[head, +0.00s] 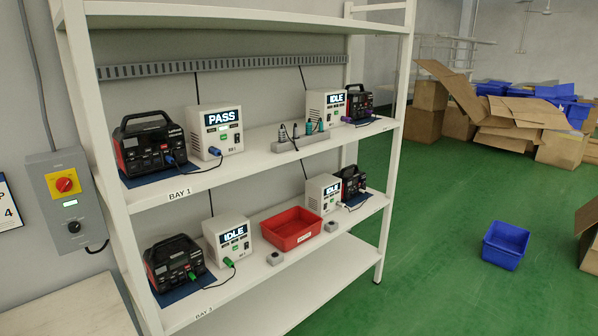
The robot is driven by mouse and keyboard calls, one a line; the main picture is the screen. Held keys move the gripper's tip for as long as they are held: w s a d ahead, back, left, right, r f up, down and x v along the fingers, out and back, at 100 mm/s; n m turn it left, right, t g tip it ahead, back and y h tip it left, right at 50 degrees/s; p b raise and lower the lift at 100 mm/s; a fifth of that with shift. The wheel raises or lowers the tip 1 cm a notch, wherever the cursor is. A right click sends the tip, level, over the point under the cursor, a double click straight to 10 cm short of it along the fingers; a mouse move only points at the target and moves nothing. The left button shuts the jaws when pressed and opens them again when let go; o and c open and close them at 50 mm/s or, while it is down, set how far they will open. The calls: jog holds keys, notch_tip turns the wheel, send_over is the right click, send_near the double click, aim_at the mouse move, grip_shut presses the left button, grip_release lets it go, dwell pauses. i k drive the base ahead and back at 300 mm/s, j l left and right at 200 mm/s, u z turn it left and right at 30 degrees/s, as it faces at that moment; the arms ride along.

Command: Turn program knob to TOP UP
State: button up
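A grey control box (63,203) is fixed to the wall left of the shelf rack. It carries a red rotary switch (64,185) on a yellow plate, a small lit display (70,203) below that, and a black knob (73,228) near the bottom. The black knob may be the program knob; its markings, including any TOP UP label, are too small to read, and I cannot tell where it points. My gripper is not in view.
The white rack's upright (97,120) stands just right of the box. Its shelves hold black power units (150,143), testers reading PASS (215,130) or IDLE, and a red bin (291,229). A pale surface (70,308) lies below the box.

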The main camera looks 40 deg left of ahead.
aim_at(74, 227)
jog(key=u, duration=2.75)
jog(key=i+j+z, duration=0.2)
jog(key=i, duration=0.3)
jog(key=i+j+z, duration=0.25)
jog(key=i+j, duration=0.25)
jog(key=k+j+u, duration=0.15)
jog(key=j, duration=0.4)
jog(key=i+l+z, duration=0.35)
jog(key=i+l, duration=0.15)
jog(key=l, duration=0.15)
